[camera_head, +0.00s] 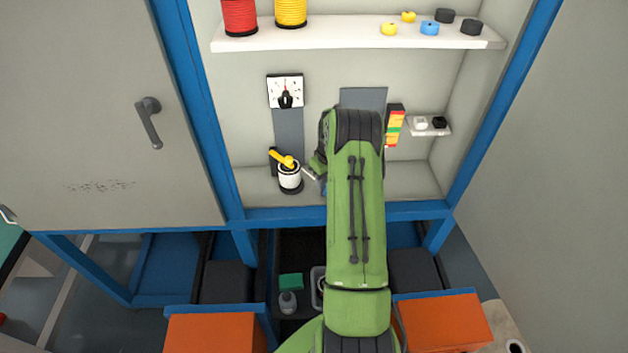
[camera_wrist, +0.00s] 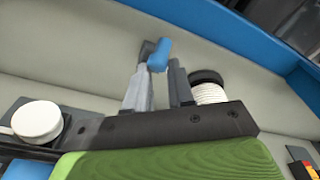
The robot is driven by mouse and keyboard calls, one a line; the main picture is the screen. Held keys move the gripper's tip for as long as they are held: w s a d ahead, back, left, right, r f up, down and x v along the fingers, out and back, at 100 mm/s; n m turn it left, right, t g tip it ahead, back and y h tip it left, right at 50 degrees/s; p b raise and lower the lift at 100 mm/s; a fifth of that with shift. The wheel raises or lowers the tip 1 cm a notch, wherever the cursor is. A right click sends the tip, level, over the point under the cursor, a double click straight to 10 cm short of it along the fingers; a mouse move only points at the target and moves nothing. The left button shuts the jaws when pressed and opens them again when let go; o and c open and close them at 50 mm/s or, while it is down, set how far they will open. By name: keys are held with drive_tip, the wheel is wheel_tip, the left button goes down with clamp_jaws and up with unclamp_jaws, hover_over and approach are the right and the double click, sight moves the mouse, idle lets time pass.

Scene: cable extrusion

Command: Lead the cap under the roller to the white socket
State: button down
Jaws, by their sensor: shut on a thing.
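In the wrist view my gripper (camera_wrist: 165,64) is closed around a small blue cap (camera_wrist: 160,54), which sticks out at the fingertips. In the head view my green arm hides most of the gripper; its tip is low in the cabinet, just right of a white cylinder (camera_head: 289,175) with a yellow top. In the wrist view a white ribbed spool (camera_wrist: 209,93) with a dark rim is right of the fingers, and a white round disc (camera_wrist: 37,121) on a dark plate is at the left. I cannot tell which is the roller. A white socket-like piece (camera_head: 420,123) sits on a small side shelf.
A black piece (camera_head: 439,122) is beside the white one on the side shelf. A dial (camera_head: 285,91) is on the back wall. The upper shelf (camera_head: 350,35) holds red and yellow spools and small caps. The cabinet floor is clear at the right.

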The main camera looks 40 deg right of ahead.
drive_tip(key=s+d+r+p, duration=0.3)
drive_tip(key=r, duration=0.2)
drive_tip(key=w+f, duration=0.1)
drive_tip(key=w+a, duration=0.1)
drive_tip(key=w+f, duration=0.1)
drive_tip(key=shift+w+a+f+b, duration=0.25)
drive_tip(key=shift+a+f+b, duration=0.05)
drive_tip(key=shift+a, duration=0.05)
wheel_tip(320, 180, down, 3)
drive_tip(key=shift+r+b, duration=0.2)
drive_tip(key=shift+b, duration=0.9)
drive_tip(key=shift+f+b, duration=0.5)
drive_tip(key=shift+f, duration=0.05)
